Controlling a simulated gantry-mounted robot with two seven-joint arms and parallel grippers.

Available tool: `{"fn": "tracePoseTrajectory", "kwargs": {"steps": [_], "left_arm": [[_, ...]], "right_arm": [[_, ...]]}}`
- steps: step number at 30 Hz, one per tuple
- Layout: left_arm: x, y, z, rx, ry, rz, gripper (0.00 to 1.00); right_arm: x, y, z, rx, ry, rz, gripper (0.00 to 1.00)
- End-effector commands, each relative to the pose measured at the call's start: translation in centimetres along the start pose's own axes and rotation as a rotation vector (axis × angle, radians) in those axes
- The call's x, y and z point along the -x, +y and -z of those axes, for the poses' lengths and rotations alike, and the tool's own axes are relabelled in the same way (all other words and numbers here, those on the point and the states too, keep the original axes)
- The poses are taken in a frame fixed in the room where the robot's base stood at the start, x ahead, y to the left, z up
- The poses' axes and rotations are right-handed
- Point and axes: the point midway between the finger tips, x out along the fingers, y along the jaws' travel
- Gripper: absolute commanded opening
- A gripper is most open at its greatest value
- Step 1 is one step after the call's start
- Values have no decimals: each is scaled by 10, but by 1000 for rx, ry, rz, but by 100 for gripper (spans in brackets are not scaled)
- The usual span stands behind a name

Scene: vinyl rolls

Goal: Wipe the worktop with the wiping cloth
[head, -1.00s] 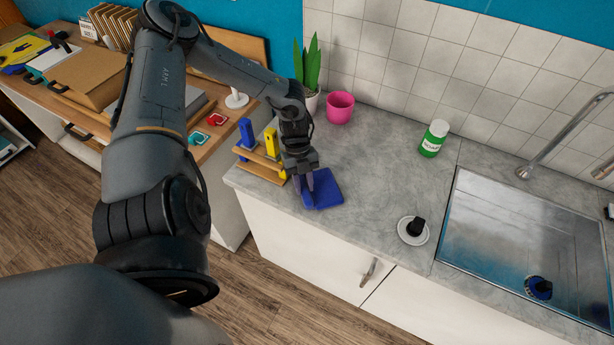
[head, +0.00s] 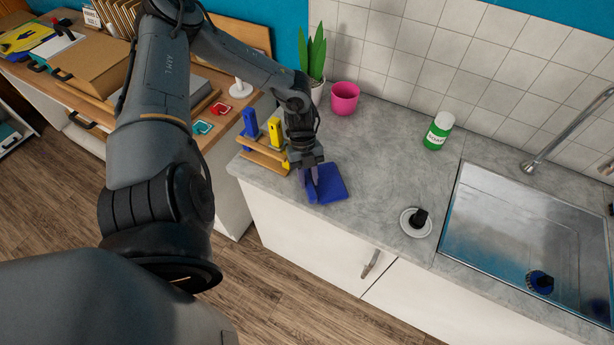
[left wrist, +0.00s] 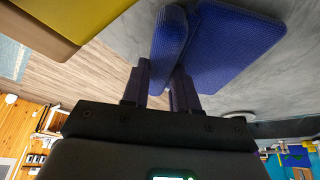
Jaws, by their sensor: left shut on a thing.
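The blue wiping cloth (head: 331,186) is at the left end of the grey worktop (head: 380,150), near its front edge. My left gripper (head: 311,182) comes down over the cloth's left part and is shut on it. In the left wrist view the cloth (left wrist: 240,45) shows a fold standing between the fingers (left wrist: 158,85), with a wider flat part to the right. I cannot tell whether the cloth is lifted off the worktop. My right gripper is not in view.
A wooden rack (head: 262,156) with blue and yellow items stands left of the gripper. A pink cup (head: 344,98), potted plant (head: 315,65), green-white bottle (head: 438,131) and saucer with black object (head: 415,222) are on the worktop. The sink (head: 520,235) lies right. The worktop's middle is clear.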

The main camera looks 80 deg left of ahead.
Motion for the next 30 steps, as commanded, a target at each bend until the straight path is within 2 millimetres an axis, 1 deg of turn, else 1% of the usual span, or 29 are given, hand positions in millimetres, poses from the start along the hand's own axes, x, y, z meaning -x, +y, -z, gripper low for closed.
{"fn": "tracePoseTrajectory", "kwargs": {"steps": [2,6,15,25,30], "left_arm": [[-1,-1,0,0,0,-1,0],[-4,-9,1,-1,1,0,0],[1,-7,2,0,-1,-2,0],[23,-8,10,-1,-2,0,0],[35,-8,15,-1,-2,0,0]], "right_arm": [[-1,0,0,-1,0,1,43],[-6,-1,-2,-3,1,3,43],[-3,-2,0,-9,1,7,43],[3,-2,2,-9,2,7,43],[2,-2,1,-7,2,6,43]]}}
